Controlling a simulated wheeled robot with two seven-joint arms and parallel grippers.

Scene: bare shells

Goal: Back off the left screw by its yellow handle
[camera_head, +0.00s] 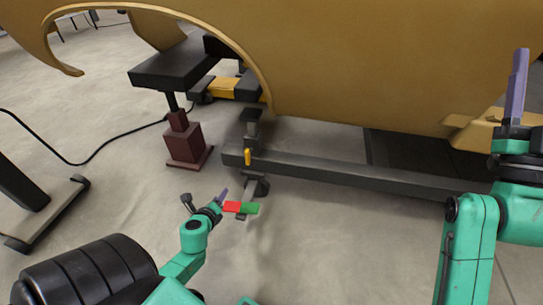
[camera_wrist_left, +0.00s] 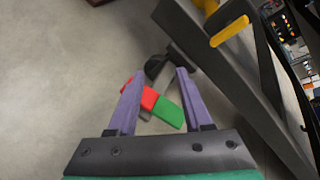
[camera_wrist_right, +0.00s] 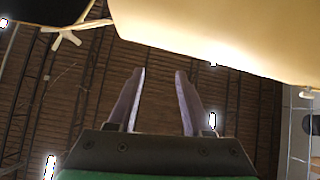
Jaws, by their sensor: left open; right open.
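The yellow handle (camera_head: 248,157) stands upright on the near side of a dark beam, below the gold shell. It also shows in the left wrist view (camera_wrist_left: 229,31), at upper right, beyond my fingers. My left gripper (camera_head: 222,195) is open, below and left of the handle and apart from it. In the left wrist view its purple fingers (camera_wrist_left: 160,72) are spread, with a red and green piece (camera_wrist_left: 166,109) seen between and behind them. I cannot tell whether they touch it. My right gripper (camera_wrist_right: 160,72) is open and empty, raised beside the shell. The screw itself is not clear.
The dark beam (camera_head: 330,174) runs right from the handle under the gold shell (camera_head: 380,70). A dark red jack stand (camera_head: 186,142) stands left of it. A black cable (camera_head: 75,163) crosses the floor.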

